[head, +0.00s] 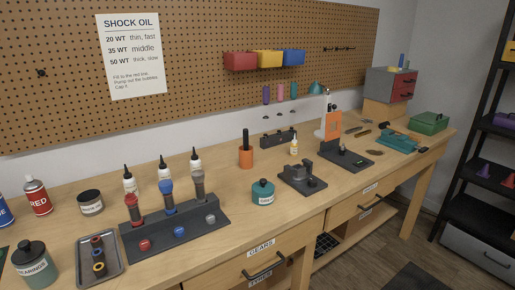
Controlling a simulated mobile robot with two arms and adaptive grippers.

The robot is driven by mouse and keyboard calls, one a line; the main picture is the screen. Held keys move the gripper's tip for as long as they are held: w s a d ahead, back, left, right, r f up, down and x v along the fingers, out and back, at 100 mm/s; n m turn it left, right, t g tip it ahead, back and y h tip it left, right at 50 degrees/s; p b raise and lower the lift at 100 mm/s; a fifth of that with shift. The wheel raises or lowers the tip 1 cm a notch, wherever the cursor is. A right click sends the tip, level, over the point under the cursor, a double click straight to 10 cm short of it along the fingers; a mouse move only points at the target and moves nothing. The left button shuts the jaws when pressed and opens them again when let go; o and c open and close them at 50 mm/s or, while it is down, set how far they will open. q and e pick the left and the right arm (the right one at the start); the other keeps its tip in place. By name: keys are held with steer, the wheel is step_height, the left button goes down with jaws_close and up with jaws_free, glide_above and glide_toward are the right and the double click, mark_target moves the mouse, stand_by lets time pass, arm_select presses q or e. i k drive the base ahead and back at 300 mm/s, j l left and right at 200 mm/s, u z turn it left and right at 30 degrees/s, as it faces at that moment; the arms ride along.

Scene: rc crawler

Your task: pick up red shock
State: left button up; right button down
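The red shock (133,208) stands upright in the left position of a dark grey stand (160,242) at the front left of the bench. A blue shock (168,197) and a grey shock (198,186) stand beside it in the same stand, to its right. A red cap (145,244) sits on the stand's front part below the red shock, with a blue and a grey cap along the same row. Neither of my grippers is in view.
White bottles with black tips (164,172) stand close behind the shocks. A metal tray (85,268) with small rings lies left of the stand. A teal jar (263,192) stands to the right. Bare bench lies between stand and jar.

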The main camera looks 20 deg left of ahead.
mark_target(131, 201)
steer(key=u, duration=1.55)
